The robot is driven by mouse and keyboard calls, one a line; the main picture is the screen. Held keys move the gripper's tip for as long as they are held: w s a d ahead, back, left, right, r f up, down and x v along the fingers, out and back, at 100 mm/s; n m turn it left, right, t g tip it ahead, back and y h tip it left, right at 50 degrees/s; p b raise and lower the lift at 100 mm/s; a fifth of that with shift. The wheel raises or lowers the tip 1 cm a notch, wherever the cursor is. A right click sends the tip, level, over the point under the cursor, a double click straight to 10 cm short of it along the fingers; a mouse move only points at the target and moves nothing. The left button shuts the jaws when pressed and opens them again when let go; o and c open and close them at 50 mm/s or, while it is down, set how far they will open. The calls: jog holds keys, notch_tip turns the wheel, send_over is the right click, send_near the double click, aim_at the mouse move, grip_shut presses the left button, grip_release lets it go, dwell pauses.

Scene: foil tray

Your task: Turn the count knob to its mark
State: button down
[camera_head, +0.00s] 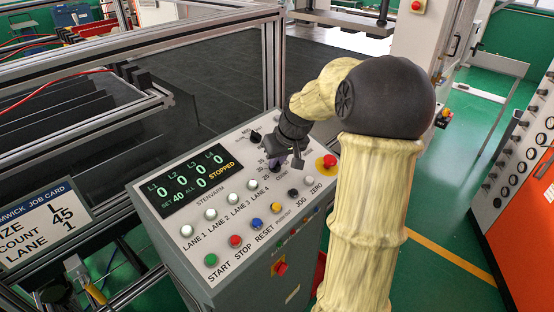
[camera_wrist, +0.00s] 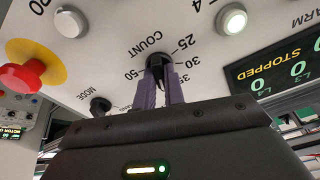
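The count knob (camera_wrist: 159,62) is small and black, on the sloped light-grey panel (camera_head: 262,220), in a ring of numbers beside the word COUNT. In the wrist view 25, 30, 35 and 50 can be read; the numbers between 35 and 50 are hidden behind my fingers. My gripper (camera_wrist: 161,80) has its two purple fingers on either side of the knob, closed against it. In the head view my gripper covers most of the knob. The display (camera_head: 190,181) reads SET 40, ALL 0, STOPPED. The job card (camera_head: 40,225) shows size L, count 45, lane 1.
A red emergency button (camera_head: 327,162) on a yellow disc stands close to the right of my gripper. The mode knob (camera_wrist: 100,105) is on its other side. White lane buttons (camera_head: 211,214) and coloured buttons (camera_head: 235,240) lie nearer the panel's front.

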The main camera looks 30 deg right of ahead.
jog(key=shift+m, duration=0.4)
jog(key=m, duration=0.3)
jog(key=shift+h+b, duration=0.3)
jog(key=shift+b, duration=0.05)
jog(key=shift+m, duration=2.1)
jog(key=c, duration=1.5)
grip_release()
jog(key=shift+w, duration=0.1)
jog(key=shift+r, duration=0.1)
